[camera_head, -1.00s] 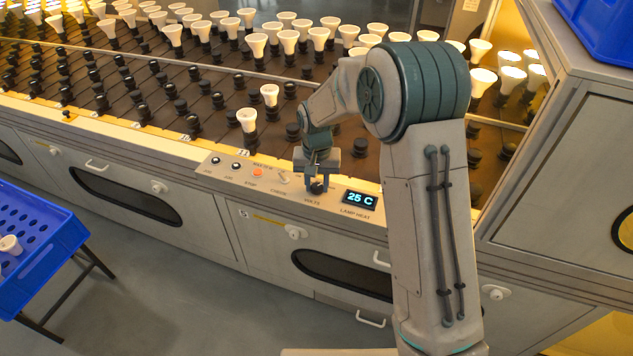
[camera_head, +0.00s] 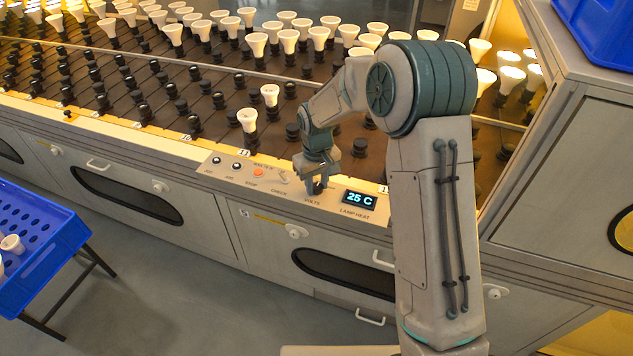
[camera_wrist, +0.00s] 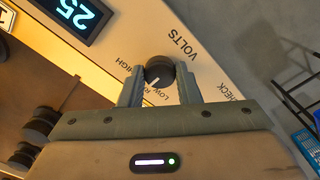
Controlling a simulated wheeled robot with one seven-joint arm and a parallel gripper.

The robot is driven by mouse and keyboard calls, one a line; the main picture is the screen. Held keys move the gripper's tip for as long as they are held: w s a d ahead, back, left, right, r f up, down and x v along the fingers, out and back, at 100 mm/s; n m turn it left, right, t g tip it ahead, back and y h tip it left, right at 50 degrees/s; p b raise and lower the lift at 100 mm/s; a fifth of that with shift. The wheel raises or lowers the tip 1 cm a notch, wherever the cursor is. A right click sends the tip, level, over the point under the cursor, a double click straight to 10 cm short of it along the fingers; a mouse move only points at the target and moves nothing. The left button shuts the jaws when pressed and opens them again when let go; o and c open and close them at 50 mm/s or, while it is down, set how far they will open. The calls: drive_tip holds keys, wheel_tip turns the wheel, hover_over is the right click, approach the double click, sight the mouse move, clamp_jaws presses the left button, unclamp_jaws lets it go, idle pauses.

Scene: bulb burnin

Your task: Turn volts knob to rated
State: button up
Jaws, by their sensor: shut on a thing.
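The black volts knob (camera_wrist: 160,70) sits on the control panel in the wrist view, beside the printed word VOLTS. A short white pointer mark on it faces the LOW and partly hidden R lettering; I cannot tell exactly which it meets. HIGH is printed further round. My gripper (camera_wrist: 159,84) has one finger on each side of the knob and is shut on it.
A lit display (camera_head: 360,199) reading 25 C stands just right of my gripper. An orange stop button (camera_head: 258,172) and a check switch (camera_head: 284,178) lie to the left. Bulbs in sockets (camera_head: 247,120) fill the rack behind. A blue crate (camera_head: 45,250) stands at lower left.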

sight(317, 186)
drive_tip(key=shift+w, duration=0.1)
idle(0.3)
drive_tip(key=o, duration=1)
wheel_tip(317, 186, up, 14)
drive_tip(key=shift+f+p, duration=0.1)
drive_tip(key=shift+p, duration=0.45)
drive_tip(key=s+d+r+m+t+p, duration=0.25)
drive_tip(key=s+d+r+p, duration=0.25)
drive_tip(key=s+d+r, duration=0.7)
drive_tip(key=s+d+m+p, duration=0.1)
drive_tip(key=s, duration=0.3)
drive_tip(key=s+d+m+p, duration=0.1)
drive_tip(key=s, duration=0.4)
drive_tip(key=s+d+m, duration=0.1)
drive_tip(key=s, duration=0.4)
drive_tip(key=shift+s+d+r+m+p, duration=0.15)
drive_tip(key=shift+m+p, duration=0.2)
drive_tip(key=shift+p, duration=0.05)
